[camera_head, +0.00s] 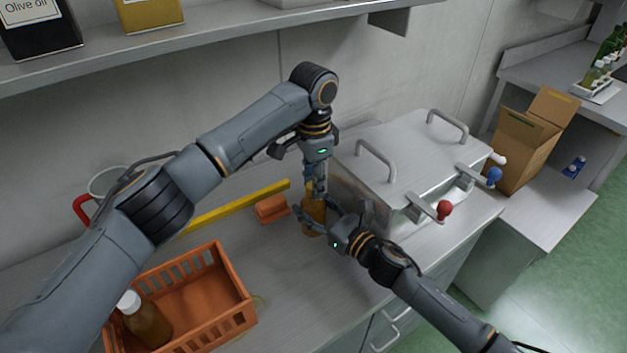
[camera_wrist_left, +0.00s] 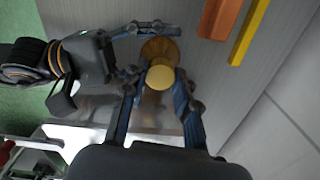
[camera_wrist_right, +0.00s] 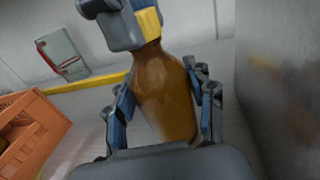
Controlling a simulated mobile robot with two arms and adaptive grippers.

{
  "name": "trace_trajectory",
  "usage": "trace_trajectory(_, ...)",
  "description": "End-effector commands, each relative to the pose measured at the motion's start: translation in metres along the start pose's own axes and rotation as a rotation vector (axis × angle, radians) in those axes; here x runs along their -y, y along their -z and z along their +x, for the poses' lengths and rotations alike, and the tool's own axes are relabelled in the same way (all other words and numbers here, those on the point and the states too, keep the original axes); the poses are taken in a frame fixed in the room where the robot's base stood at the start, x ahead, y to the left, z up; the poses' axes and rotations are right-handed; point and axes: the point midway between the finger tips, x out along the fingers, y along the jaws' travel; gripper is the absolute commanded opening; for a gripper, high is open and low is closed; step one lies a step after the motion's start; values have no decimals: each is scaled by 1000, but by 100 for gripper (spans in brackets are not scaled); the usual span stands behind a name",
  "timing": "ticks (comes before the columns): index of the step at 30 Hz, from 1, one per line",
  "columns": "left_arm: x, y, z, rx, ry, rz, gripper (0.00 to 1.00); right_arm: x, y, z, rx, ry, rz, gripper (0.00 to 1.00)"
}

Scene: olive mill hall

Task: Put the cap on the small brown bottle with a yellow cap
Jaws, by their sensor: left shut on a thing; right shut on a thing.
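The small brown bottle (camera_wrist_right: 165,92) stands upright on the steel counter. My right gripper (camera_head: 333,222) is shut around its body from the side; the bottle also shows in the head view (camera_head: 314,215). The yellow cap (camera_wrist_left: 160,77) is between the fingertips of my left gripper (camera_wrist_left: 158,80), which points straight down over the bottle. In the right wrist view the cap (camera_wrist_right: 148,24) is right at the top of the bottle's neck, partly covered by a left finger. I cannot tell whether it is seated on the thread.
An orange crate (camera_head: 247,312) with a white-capped brown bottle (camera_head: 146,322) stands at front left. A steel machine with a red-knobbed lever (camera_head: 444,210) stands close on the right.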

Motion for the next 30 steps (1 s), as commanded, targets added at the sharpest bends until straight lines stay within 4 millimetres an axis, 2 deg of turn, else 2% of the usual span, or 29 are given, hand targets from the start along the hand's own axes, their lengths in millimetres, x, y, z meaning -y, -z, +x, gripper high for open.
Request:
trace_trajectory(1,0,0,0,0,1,-1,34,0,0,0,0,0,0,0)
trace_trajectory(4,0,0,0,0,1,-2,54,0,0,0,0,0,0,0)
trace_trajectory(5,0,0,0,0,0,-2,56,0,0,0,0,0,0,0)
trace_trajectory(16,1,0,-6,-2,1,-4,56,0,0,0,0,0,0,0)
trace_trajectory(20,1,1,-24,-3,2,-4,56,0,0,0,0,0,0,0)
trace_trajectory(30,0,0,-94,-2,1,-4,56,0,0,0,0,0,0,0)
